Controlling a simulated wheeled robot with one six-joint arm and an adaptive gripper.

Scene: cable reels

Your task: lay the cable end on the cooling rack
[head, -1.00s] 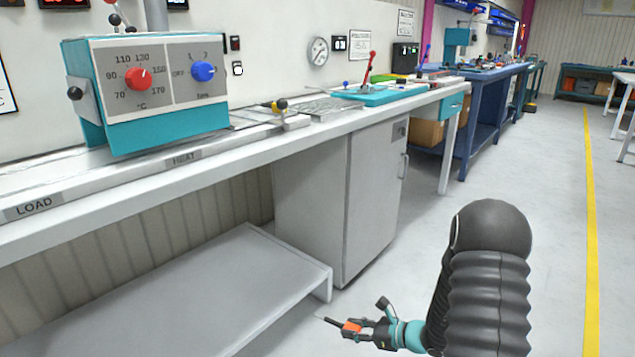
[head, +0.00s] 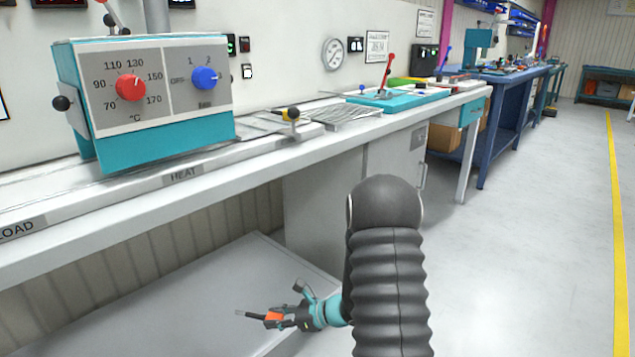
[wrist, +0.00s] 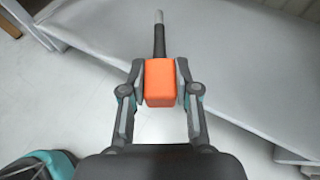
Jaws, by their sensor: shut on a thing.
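My gripper (head: 284,321) is low, in front of the bench and over the edge of the low grey shelf. It is shut on the cable end, an orange block (wrist: 159,82) with a dark stem and a pale grey tip. The stem points left in the head view and away from me in the wrist view. The cooling rack is probably the flat wire grid (head: 350,113) on the bench top, between the heater track and the teal tray. My gripper is well below and apart from it.
A teal heater box (head: 160,150) with red and blue knobs stands on the bench (head: 250,150) at left. A teal tray (head: 400,100) with a red lever lies beyond. The low shelf (head: 200,300) is bare. Open floor lies right.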

